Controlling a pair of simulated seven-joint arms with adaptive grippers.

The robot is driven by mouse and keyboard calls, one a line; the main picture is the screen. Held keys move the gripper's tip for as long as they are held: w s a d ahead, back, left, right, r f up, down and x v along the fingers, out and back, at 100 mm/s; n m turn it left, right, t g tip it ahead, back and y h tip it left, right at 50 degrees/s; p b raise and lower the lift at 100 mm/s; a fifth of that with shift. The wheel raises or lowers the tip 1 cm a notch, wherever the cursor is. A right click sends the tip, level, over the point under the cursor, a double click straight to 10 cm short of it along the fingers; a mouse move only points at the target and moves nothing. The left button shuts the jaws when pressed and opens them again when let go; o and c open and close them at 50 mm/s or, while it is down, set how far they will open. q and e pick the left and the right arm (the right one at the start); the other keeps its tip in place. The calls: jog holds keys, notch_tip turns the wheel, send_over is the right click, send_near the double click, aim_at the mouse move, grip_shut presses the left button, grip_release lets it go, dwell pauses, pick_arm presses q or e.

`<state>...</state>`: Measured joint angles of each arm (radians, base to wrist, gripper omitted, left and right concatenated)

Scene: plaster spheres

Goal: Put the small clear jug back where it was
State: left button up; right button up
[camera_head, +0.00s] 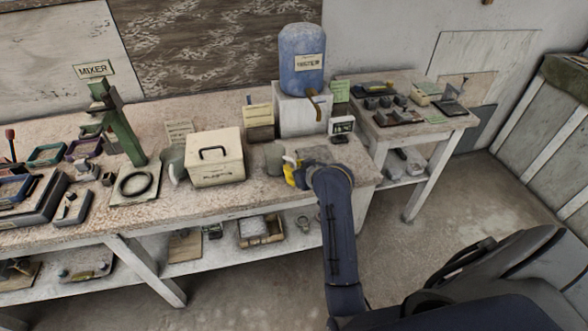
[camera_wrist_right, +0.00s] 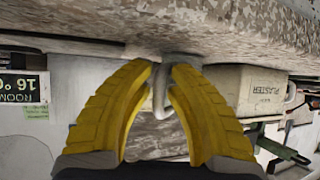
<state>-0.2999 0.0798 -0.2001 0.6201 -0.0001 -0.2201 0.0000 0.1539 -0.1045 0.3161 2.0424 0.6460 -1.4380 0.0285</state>
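The small clear jug (camera_head: 274,159) stands upright near the front of the long workbench (camera_head: 224,195), right of a cream plaster box. It looks greyish and see-through. My right gripper (camera_head: 291,167), with yellow fingers, is at the jug's right side. In the right wrist view, where the scene is upside down, the yellow fingertips (camera_wrist_right: 163,70) are closed around the jug's grey handle (camera_wrist_right: 160,92). The clear body is hard to make out there. Whether the jug's base touches the bench is hard to tell. My left gripper is not in view.
The cream plaster box (camera_head: 215,158) stands left of the jug, with a larger grey jug (camera_head: 173,165) beyond it. A blue water container (camera_head: 301,62) sits on a white stand behind. A small black-and-white display (camera_head: 342,125) and a green mixer (camera_head: 122,125) are also on the bench.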

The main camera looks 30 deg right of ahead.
jog(key=shift+o, duration=1.1)
jog(key=shift+r, duration=0.2)
jog(key=v, duration=1.2)
